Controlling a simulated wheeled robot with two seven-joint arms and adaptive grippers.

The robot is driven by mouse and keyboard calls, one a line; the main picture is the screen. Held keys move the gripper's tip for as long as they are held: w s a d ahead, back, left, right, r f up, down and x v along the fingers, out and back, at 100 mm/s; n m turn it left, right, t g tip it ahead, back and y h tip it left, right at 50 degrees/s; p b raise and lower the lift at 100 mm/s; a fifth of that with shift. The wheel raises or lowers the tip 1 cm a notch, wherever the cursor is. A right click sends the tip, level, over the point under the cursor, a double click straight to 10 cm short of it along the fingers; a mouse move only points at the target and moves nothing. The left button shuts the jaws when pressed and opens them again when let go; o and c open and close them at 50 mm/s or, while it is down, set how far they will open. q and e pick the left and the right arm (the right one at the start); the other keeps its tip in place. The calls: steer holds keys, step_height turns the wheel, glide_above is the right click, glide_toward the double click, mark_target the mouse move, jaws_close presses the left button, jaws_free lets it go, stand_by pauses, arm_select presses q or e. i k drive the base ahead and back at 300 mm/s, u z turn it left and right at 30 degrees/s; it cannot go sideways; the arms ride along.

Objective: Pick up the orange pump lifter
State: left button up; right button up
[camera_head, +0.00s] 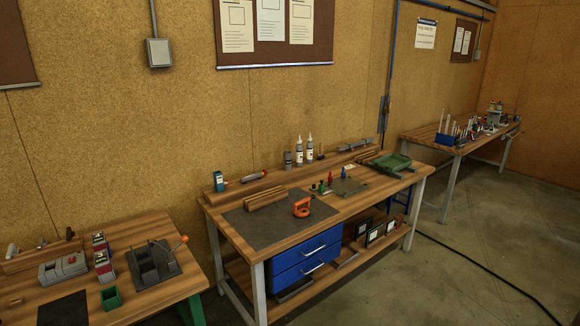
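Neither of my grippers shows in the head view.
Wooden blocks (265,198) lie just behind the lifter. Small bottles and a green tray (387,162) stand further right. Blue drawers (306,259) are under the bench top. A second bench (150,297) with tools is at left, another (461,143) far right. Floor in front is clear except a black cable (470,258).

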mark_target(298, 213)
steer(key=u, duration=0.2)
steer(key=i, duration=2.25)
steer(key=u, duration=0.2)
